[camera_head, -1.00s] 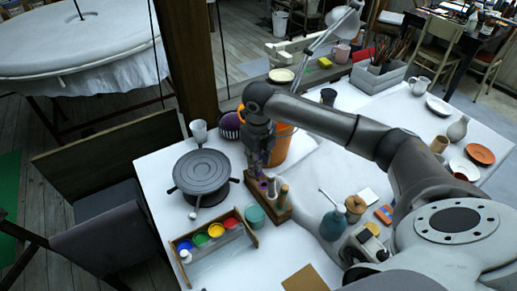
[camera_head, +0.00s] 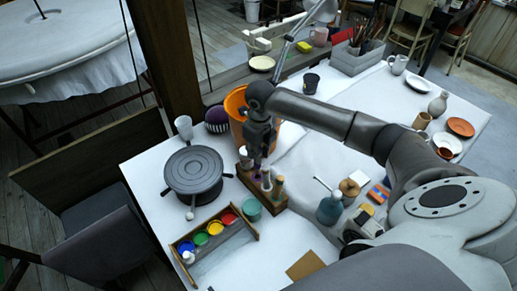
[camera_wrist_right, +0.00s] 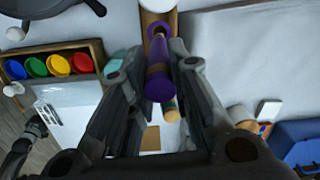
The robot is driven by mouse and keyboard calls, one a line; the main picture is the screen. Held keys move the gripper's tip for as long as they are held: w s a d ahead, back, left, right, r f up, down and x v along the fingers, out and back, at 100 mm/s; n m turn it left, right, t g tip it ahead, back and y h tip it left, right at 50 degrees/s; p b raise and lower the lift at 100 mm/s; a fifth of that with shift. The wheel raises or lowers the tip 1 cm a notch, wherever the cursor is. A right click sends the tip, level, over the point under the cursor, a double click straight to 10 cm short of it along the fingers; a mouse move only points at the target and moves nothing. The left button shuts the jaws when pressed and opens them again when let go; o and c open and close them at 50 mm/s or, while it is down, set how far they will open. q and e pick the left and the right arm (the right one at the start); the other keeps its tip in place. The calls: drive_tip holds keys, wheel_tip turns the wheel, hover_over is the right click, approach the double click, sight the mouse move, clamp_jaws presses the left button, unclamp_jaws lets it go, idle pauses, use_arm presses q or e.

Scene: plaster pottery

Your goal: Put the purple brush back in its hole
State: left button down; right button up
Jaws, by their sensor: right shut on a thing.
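My right gripper (camera_head: 260,150) is shut on the purple brush (camera_wrist_right: 159,84), which also shows as a small purple strip in the head view (camera_head: 257,165). The gripper's two fingers stand on either side of the brush in the wrist view. The brown wooden holder block (camera_head: 271,204) stands on the white table right below the gripper. Several other brushes stand upright in it, such as a white-topped one (camera_head: 266,174) and a green-topped one (camera_head: 279,183). My left gripper is not seen.
A grey turntable (camera_head: 195,170) and a paint tray (camera_head: 239,258) stand left of the holder. A teal cup (camera_head: 251,209) stands close beside the holder, and an orange bucket (camera_head: 235,103) behind it.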

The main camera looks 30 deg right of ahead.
drive_tip(key=shift+f, duration=0.5)
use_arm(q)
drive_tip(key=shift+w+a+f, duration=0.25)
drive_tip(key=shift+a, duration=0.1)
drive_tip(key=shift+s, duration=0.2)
